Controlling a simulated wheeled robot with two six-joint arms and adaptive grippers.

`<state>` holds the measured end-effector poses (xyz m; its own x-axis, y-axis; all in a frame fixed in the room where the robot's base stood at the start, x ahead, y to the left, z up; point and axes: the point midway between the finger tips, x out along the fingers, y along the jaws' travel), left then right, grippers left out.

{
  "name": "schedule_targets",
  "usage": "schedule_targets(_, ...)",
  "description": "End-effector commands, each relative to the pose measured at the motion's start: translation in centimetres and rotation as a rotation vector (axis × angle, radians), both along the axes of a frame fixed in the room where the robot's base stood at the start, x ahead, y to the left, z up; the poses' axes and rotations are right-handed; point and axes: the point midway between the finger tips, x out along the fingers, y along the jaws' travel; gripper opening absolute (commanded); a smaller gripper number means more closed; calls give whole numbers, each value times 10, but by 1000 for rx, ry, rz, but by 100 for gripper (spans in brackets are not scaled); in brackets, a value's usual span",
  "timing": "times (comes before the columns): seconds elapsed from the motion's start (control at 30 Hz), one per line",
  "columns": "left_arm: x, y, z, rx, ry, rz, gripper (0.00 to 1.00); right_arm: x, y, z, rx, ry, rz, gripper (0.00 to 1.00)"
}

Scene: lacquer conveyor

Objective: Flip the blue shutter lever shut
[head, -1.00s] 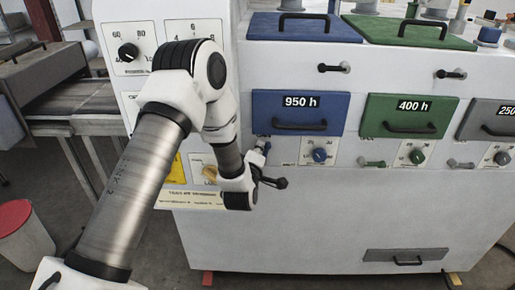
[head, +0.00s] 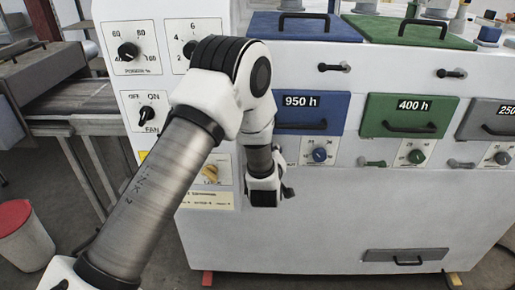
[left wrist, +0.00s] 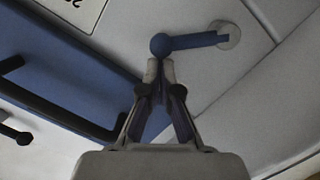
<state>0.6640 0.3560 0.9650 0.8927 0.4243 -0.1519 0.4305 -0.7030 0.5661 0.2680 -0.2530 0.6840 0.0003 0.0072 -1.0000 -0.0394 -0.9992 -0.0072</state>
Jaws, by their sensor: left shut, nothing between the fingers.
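The blue shutter lever (left wrist: 195,41) shows in the left wrist view as a short arm with a ball knob at its left end and a round pale pivot at its right end. In the head view my arm hides it. My left gripper (left wrist: 161,70) is shut and empty, its fingertips just below the ball knob. They look very close to the knob; I cannot tell whether they touch. In the head view the left gripper (head: 288,192) is in front of the machine, below the blue drawer. My right gripper is not in view.
The blue drawer (head: 338,113) marked 950 h is above, with a blue dial (head: 319,155) below it. Green lever (head: 372,163) and grey lever (head: 458,164) are to the right. Fan and power knobs are on the left panel (head: 148,72).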

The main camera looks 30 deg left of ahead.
Motion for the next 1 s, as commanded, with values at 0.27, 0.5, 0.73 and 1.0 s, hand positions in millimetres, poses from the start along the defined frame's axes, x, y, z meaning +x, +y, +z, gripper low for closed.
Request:
schedule_targets(0.27, 9, -15, -11, 222, 136, -2, 0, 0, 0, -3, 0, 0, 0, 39)
schedule_targets(0.5, 15, -25, -25, 411, 253, -2, 0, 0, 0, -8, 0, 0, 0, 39)
schedule_targets(0.73, 18, -29, -35, 466, 287, 0, 0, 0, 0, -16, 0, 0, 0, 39)
schedule_targets(1.0, 19, -31, -42, 465, 286, 0, 0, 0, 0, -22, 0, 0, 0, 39)
